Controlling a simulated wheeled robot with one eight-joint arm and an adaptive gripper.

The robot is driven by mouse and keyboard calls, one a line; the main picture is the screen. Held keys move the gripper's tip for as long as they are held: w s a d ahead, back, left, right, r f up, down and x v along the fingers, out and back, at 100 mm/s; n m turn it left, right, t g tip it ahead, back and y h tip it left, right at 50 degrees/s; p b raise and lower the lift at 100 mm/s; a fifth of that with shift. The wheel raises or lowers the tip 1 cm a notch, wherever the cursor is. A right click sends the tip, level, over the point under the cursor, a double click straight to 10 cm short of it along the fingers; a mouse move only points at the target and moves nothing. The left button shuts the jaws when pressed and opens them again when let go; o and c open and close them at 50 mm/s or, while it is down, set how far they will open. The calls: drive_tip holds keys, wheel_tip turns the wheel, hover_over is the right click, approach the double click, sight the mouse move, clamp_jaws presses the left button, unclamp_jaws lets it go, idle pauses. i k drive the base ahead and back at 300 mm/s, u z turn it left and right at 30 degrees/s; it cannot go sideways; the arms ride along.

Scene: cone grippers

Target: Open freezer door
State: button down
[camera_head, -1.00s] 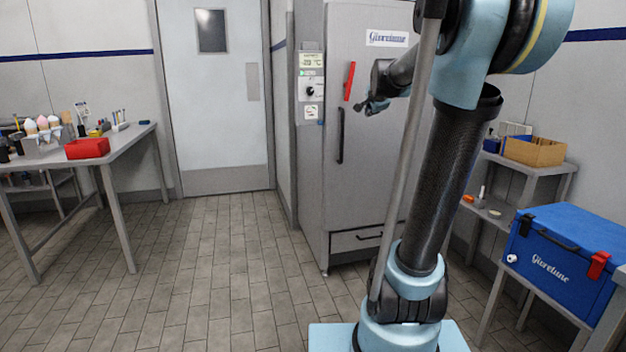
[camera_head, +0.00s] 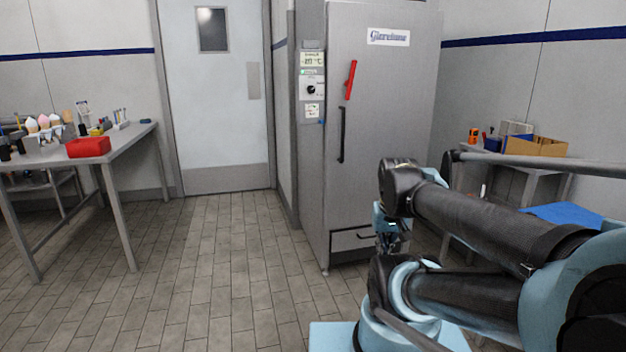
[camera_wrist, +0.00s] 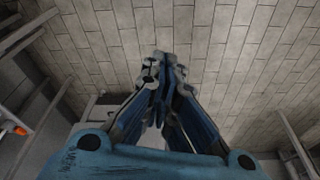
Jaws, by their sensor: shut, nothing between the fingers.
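The freezer (camera_head: 383,90) is a tall grey cabinet in the middle of the head view. Its door looks shut. A red lever (camera_head: 350,80) sits on the upper left of the door, slightly tilted, and a black vertical handle (camera_head: 341,134) is below it. My gripper (camera_wrist: 162,60) points down at the tiled floor in the wrist view, with its fingers together and nothing between them. In the head view it hangs low, to the right of and below the black handle and apart from it, partly hidden by my arm.
A control panel (camera_head: 311,88) is left of the freezer door. A table (camera_head: 125,150) with a red box (camera_head: 88,147) stands at the left, and a white door (camera_head: 222,95) at the back. Shelves with a cardboard box (camera_head: 537,146) and a blue cooler (camera_head: 560,213) are at the right. The middle floor is clear.

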sight(389, 112)
drive_tip(key=k, duration=1.3)
drive_tip(key=u, duration=0.4)
drive_tip(key=i, duration=1.8)
drive_tip(key=z, duration=0.5)
